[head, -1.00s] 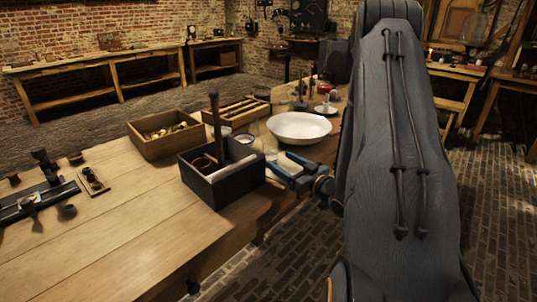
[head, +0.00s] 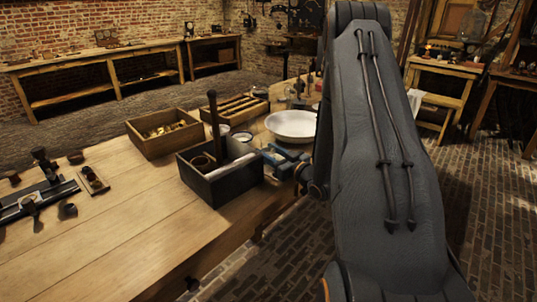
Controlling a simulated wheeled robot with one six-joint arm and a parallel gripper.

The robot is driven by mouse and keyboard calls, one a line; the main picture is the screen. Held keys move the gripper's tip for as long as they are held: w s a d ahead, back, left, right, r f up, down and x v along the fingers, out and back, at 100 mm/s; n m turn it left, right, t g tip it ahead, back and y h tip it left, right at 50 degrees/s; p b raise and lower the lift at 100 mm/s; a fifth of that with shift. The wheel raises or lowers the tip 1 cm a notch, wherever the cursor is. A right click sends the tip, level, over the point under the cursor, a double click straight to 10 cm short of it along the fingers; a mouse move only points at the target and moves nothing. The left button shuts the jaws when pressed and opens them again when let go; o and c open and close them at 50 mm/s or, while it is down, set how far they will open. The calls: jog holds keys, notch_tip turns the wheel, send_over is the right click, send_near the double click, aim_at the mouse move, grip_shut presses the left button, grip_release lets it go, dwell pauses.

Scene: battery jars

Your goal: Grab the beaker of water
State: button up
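A small, pale round-rimmed vessel (head: 243,137) stands on the workbench behind the dark box, partly hidden by it. It may be the beaker, but I cannot tell whether it is glass or holds water. My gripper (head: 277,156) has blue-grey fingers and reaches in from the right over the bench edge. It is just right of the dark box and in front of the white bowl. The fingers look apart, with a gap between them, and I see nothing clearly held. My arm hides the bench farther right.
The dark box (head: 222,186) holds a tall wooden handle and a white roll. A white bowl (head: 291,137) stands behind my gripper. A wooden box (head: 158,147) of brass pieces is to the left. The workbench (head: 130,215) is clear in front.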

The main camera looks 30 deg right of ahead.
jog(key=c, duration=0.4)
jog(key=shift+r, duration=0.2)
